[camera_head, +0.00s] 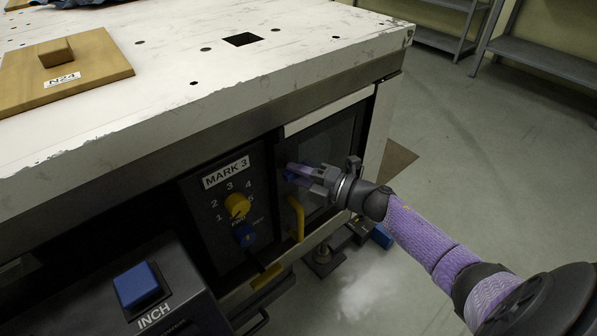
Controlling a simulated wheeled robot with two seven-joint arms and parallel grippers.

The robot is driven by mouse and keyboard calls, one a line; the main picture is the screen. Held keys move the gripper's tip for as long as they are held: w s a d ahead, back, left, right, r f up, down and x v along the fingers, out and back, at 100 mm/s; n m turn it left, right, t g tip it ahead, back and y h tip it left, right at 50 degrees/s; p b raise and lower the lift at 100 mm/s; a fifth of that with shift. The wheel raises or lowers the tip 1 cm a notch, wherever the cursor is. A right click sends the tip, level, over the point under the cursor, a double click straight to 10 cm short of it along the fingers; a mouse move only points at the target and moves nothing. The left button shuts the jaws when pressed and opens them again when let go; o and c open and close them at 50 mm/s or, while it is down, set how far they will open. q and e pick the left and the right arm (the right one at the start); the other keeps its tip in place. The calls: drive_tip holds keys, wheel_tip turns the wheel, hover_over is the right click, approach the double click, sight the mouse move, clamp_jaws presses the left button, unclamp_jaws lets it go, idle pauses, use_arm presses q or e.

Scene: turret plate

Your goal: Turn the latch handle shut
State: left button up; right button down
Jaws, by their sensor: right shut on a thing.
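My right gripper (299,171) reaches in from the right to the dark front panel of the machine. It is shut on the latch handle, of which only a small blue part (289,178) shows by the fingertips. The fingers hide most of the handle, so its angle is hard to tell. The dark door (330,140) lies behind the gripper, and a yellow pull handle (297,217) is just below it. My left gripper is not in view.
The white worktop (290,55) overhangs above. An INCH button box (165,318) stands front left.

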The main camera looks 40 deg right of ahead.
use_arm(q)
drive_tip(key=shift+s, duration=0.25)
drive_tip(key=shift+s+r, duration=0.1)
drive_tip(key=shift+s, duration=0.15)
use_arm(e)
drive_tip(key=c, duration=0.5)
unclamp_jaws()
use_arm(q)
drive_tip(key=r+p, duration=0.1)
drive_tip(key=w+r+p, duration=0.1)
drive_tip(key=p, duration=0.1)
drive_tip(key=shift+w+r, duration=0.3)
use_arm(e)
drive_tip(key=v, duration=1)
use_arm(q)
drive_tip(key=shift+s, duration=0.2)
